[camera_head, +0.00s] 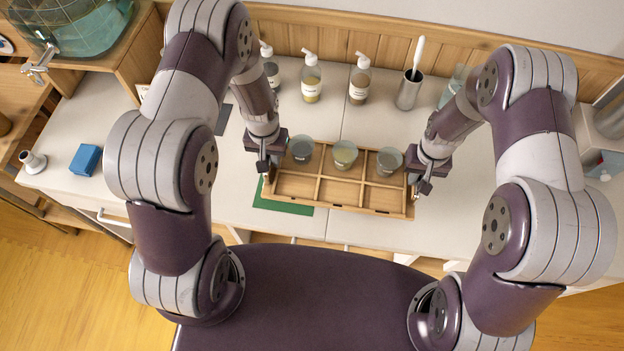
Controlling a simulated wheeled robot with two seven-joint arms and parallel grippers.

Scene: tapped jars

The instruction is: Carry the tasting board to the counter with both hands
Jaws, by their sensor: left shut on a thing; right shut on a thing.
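The tasting board (340,194) is a light wooden tray with several compartments, in the middle of the head view. Three small glasses stand in its far row: a dark one (301,150), a greenish one (344,155) and a grey one (388,161). My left gripper (267,170) is shut on the board's left end. My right gripper (415,183) is shut on its right end. The board looks about level over the white counter (372,228). I cannot tell whether it touches the counter. The gripping fingers partly hide both ends.
A green mat (283,206) shows under the board's left part. Pump bottles (311,80) (359,82) and a metal holder with a brush (409,92) stand at the back. A blue block (85,160) and a small white cup (33,161) lie left. A glass tap jar (88,38) stands far left.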

